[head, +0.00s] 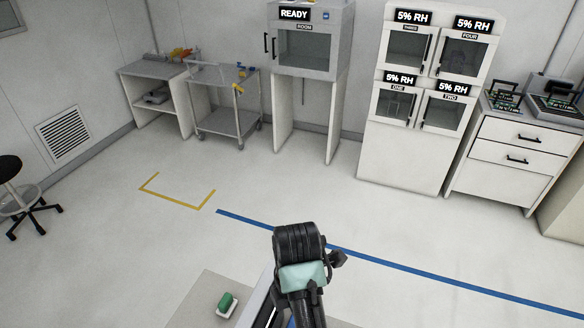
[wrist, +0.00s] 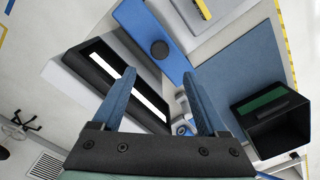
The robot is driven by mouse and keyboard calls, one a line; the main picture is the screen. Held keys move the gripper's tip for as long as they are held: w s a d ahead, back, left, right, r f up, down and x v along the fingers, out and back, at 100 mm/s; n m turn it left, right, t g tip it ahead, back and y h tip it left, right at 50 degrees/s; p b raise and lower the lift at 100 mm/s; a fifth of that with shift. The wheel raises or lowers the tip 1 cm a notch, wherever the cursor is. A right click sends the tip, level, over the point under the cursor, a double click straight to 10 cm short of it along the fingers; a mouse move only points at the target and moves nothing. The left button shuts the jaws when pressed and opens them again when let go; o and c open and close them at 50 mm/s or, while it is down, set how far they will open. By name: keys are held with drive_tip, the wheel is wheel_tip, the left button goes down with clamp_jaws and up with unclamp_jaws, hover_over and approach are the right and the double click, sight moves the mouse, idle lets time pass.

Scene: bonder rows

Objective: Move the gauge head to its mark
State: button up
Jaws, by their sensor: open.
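My gripper (wrist: 159,73) is open in the wrist view, its two blue fingers apart with nothing between them. Beyond the fingertips lies a blue bar (wrist: 142,18) with a round black disc (wrist: 160,47) on it. I cannot tell for sure which thing is the gauge head, and its mark is not clearly identifiable. A black frame with white strips (wrist: 95,61) lies to the left, partly behind the left finger. In the head view my arm covers most of this work area and its fingertips are hidden.
In the wrist view a black box with a green strip (wrist: 285,138) stands at right, near a blue-grey mat (wrist: 235,70). In the head view a green block (head: 225,301) sits left of my arm. Beyond are open floor, a cart (head: 228,121) and cabinets (head: 398,160).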

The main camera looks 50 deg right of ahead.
wheel_tip(320, 180, down, 11)
drive_tip(key=shift+f, duration=0.2)
idle(0.3)
clamp_jaws()
idle(1.3)
